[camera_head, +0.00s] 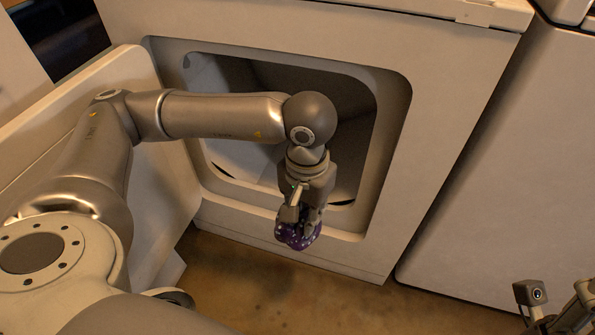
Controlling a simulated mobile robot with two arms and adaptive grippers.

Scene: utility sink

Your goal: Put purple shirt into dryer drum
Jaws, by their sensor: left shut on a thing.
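The purple shirt (296,238) is a small dark purple bundle with pale spots. My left gripper (299,219) is shut on it and points down. The shirt hangs in front of the lower edge of the dryer opening, on the outside as seen here. The dryer drum (245,157) shows as a grey hollow behind my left arm, and my arm hides part of it. At the bottom right corner, part of my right gripper (560,318) shows, cut off by the frame, and its fingers cannot be judged.
The dryer door (160,185) stands open at the left of the opening, beside my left arm. A second white appliance (500,170) stands to the right, with a narrow gap between. The brown floor (290,290) in front is clear.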

